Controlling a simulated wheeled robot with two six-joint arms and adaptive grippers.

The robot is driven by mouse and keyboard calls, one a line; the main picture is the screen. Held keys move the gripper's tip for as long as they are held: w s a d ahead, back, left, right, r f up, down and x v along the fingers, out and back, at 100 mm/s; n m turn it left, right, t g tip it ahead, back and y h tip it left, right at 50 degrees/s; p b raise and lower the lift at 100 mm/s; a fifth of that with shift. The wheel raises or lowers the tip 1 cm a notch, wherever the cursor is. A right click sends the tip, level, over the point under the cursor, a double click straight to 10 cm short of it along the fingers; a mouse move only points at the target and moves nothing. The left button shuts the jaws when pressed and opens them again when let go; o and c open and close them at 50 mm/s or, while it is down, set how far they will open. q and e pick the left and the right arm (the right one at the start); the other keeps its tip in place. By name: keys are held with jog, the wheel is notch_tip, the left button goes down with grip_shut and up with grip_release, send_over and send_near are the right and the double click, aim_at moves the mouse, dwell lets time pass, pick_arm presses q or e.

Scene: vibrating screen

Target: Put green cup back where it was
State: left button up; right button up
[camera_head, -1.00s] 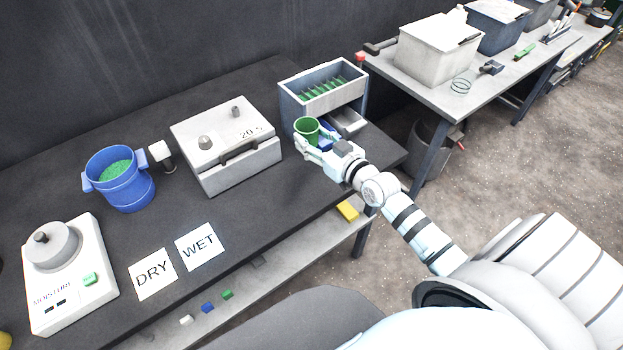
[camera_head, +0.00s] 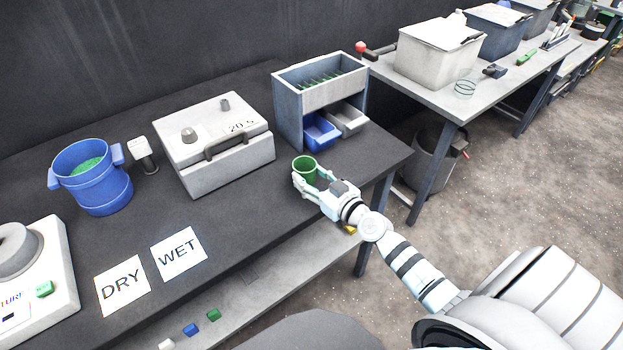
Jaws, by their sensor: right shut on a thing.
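The green cup (camera_head: 304,168) is upright near the right front part of the dark table, in front of the grey riffle box. My right gripper (camera_head: 306,181) is shut on the green cup, with its fingers around the cup's sides. I cannot tell whether the cup's base touches the table. The riffle box (camera_head: 333,97) has a blue tray (camera_head: 320,132) and a grey tray (camera_head: 348,120) at its lower front. My left gripper is not in view.
A grey lidded box (camera_head: 215,145) stands left of the cup. A blue bucket (camera_head: 92,182) with green grains, DRY (camera_head: 122,285) and WET (camera_head: 179,253) cards and a moisture meter (camera_head: 40,290) are further left. The dark table (camera_head: 255,215) is clear left of the cup.

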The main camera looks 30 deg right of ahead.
jog(key=o, duration=1.2)
